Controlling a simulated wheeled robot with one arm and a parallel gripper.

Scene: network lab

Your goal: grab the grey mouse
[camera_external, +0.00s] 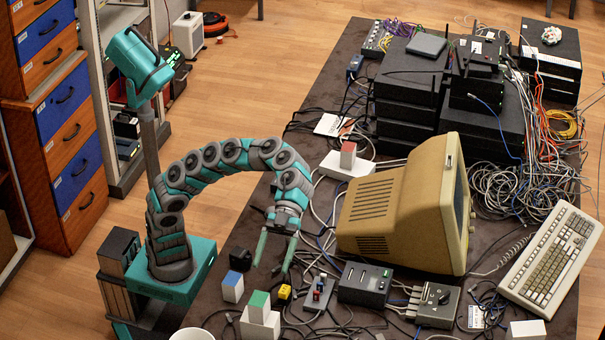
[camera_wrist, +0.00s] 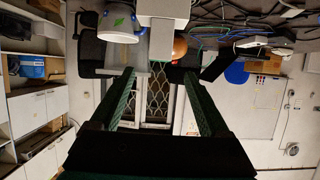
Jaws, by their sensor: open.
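I cannot make out a grey mouse for sure in either view. A small dark rounded object (camera_external: 240,259) lies on the table just left of my gripper in the external view; it is too small to tell what it is. My gripper (camera_external: 273,267) points down over the front left of the table, its two green fingers apart and nothing between them. In the wrist view my gripper (camera_wrist: 165,75) also shows open, with a patterned panel far beyond the gap. A mouse could be hidden among the cables or behind the monitor.
A beige monitor (camera_external: 398,212) stands right of my gripper, with a keyboard (camera_external: 551,259) further right. Small blocks (camera_external: 260,308), a black box (camera_external: 364,284) and loose cables crowd the front. A white cup (camera_external: 192,334) is at the near edge. Stacked black devices (camera_external: 408,90) fill the back.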

